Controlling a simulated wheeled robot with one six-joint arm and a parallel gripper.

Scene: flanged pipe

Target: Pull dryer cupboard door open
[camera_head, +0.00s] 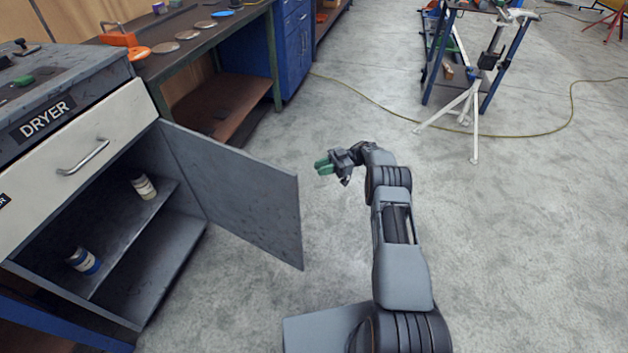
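The dryer cupboard stands at the left, under a pale drawer (82,165) with a metal handle and a DRYER label (47,118). Its grey door (240,195) is swung wide open and sticks out from the right side of the cupboard. The inside shelf (130,238) is in plain sight. My gripper (323,167) has green fingertips and is just right of the door's free edge, apart from it in the picture. It appears to hold nothing. The gap between its fingers is too small to judge. The door's outer face and any handle on it are hidden.
A white and yellow can (143,187) and a blue-banded can (83,261) stand in the cupboard. A workbench (190,45) and blue cabinet (292,45) are behind. A white tripod stand (474,110) and a yellow cable (400,110) are at back right. The floor at right is clear.

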